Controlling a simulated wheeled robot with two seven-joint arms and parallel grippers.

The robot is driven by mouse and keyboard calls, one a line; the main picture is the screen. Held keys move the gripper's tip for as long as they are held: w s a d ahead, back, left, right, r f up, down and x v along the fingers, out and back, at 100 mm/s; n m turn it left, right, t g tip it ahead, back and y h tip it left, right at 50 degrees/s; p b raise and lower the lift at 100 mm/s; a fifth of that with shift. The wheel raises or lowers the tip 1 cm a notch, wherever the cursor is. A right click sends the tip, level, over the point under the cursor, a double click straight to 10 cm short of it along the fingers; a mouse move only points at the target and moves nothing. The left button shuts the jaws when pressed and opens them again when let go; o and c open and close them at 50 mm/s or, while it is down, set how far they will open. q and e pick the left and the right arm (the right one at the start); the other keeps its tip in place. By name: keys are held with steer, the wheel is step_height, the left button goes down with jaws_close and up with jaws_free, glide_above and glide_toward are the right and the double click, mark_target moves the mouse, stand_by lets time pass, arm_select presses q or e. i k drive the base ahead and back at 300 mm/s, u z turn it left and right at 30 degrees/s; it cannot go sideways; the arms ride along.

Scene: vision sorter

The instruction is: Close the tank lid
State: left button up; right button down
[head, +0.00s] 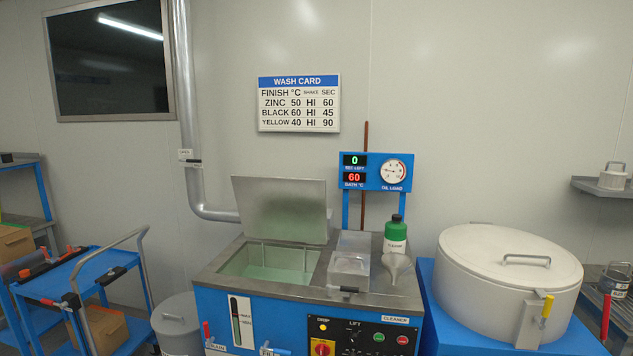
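The tank (210,271) is a blue machine with a metal top, in the middle of the head view. Its opening shows pale green liquid. The tank lid (281,208) is a flat grey metal plate standing raised along the back edge of the opening, tilted slightly back. Neither of my grippers shows in the head view.
A funnel (397,267), a green-and-white bottle (395,238) and a clear box (349,274) stand on the tank top, right of the opening. A large white lidded drum (480,290) stands at the right. A blue cart (75,277) and a grey bin (176,318) are at the left.

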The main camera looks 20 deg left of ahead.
mark_target(290, 208)
steer(key=u, duration=1)
